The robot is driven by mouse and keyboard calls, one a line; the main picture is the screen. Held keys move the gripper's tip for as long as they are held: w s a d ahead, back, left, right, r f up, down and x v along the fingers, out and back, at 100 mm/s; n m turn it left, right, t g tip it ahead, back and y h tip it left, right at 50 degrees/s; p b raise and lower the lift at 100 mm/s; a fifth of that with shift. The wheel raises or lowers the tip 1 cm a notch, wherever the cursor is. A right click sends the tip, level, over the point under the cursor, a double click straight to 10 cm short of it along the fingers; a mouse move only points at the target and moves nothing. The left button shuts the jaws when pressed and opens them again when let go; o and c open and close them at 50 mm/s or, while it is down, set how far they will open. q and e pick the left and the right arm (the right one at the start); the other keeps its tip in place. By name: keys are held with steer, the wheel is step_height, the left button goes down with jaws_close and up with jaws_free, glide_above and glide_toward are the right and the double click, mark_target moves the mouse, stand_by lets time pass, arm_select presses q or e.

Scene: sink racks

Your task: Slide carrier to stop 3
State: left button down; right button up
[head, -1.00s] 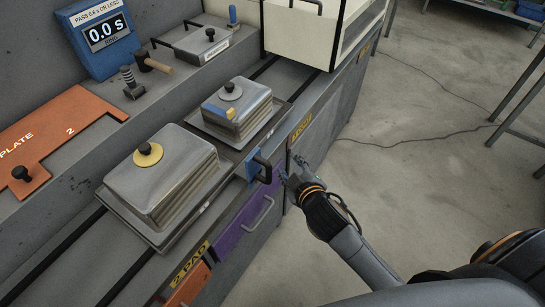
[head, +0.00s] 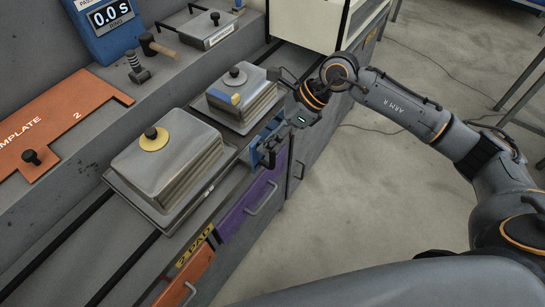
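The carrier's front tray (head: 119,184) sits on dark rails and bears a metal stack with a yellow-ringed black knob (head: 155,138). Right behind it, a second tray (head: 232,125) bears a smaller metal stack with a dark knob and blue and yellow marks (head: 223,97). A blue bracket with a black handle (head: 257,155) is at the counter's front edge, beside the trays. My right gripper (head: 269,150) reaches down at this handle and partly hides it. I cannot tell whether its fingers are closed around the handle. My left gripper is not in view.
Below the edge are a purple drawer (head: 236,217), an orange drawer (head: 190,275) and a yellow "2 PAD" label (head: 196,245). An orange template plate (head: 60,118) lies at left. A cream-coloured box (head: 310,22) stands over the rails' far end.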

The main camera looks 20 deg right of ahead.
steer(key=d+h, duration=0.3)
steer(key=d, duration=0.3)
steer(key=p, duration=0.4)
glide_toward(273, 165)
steer(key=shift+n, duration=0.3)
steer(key=x, duration=0.5)
steer(key=w+x, duration=0.1)
steer(key=x, duration=0.1)
steer(key=shift+w+a+f, duration=0.1)
steer(key=shift+a+f, duration=0.1)
steer(key=shift+a, duration=0.1)
steer(key=shift+a+f, duration=0.15)
steer(key=shift+f, duration=0.3)
jaws_close()
